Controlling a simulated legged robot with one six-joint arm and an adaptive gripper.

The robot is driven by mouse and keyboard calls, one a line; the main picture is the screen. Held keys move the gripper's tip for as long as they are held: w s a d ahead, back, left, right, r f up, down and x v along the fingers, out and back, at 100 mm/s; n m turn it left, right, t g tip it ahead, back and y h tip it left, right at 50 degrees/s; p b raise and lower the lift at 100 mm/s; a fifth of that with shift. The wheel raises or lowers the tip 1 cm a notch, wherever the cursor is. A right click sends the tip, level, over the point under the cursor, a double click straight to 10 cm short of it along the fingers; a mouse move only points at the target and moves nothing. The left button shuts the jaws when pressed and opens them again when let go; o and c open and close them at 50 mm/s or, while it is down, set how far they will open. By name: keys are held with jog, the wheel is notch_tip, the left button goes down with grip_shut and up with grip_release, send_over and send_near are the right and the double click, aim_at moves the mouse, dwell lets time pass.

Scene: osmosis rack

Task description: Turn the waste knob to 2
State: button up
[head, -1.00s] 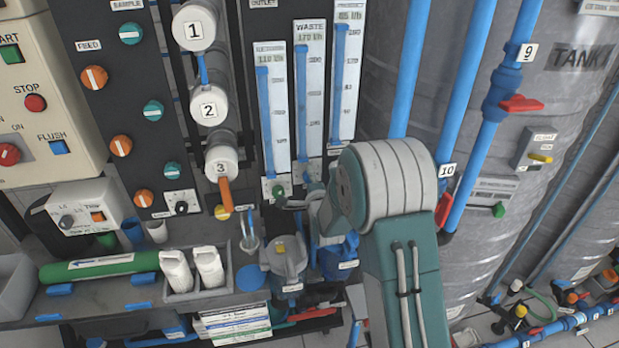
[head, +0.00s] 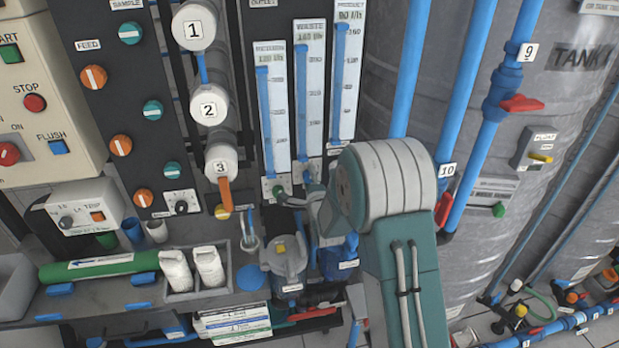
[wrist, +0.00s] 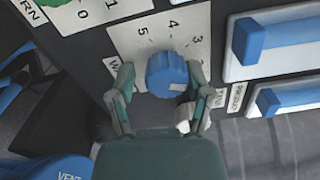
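The waste knob (wrist: 167,76) is blue and sits on a white dial plate (wrist: 131,38) in the wrist view. The numbers 3, 4 and 5 show around it; the lower part of the dial is hidden by my gripper. My gripper (wrist: 160,78) has one finger on each side of the knob. A gap shows between the left finger and the knob; the right finger is very close to it, and contact cannot be told. The knob's exact setting is unclear. In the head view the waste gauge (head: 310,90) stands above my gripper, reading about 160 l/h.
A green knob (head: 279,190) is to the left on its own plate. Blue block-shaped parts (wrist: 275,32) are to the right in the wrist view. A blue-topped vessel (head: 338,262) is below my gripper, and a blue pipe (head: 402,70) runs close to my arm.

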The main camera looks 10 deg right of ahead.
jog(key=shift+s+r, duration=0.1)
dwell(0.3)
jog(key=s, duration=1.1)
jog(key=shift+s, duration=0.35)
jog(key=s+r+n+g, duration=0.5)
jog(key=s+r+n, duration=0.2)
jog(key=r+n, duration=0.15)
jog(key=s+r+n+g, duration=0.2)
jog(key=s+n, duration=0.4)
jog(key=s, duration=0.5)
jog(key=s+r+n+g, duration=0.2)
jog(key=s+n+g, duration=0.3)
jog(key=s, duration=0.6)
jog(key=shift+s+a+n, duration=0.15)
jog(key=shift+n, duration=0.2)
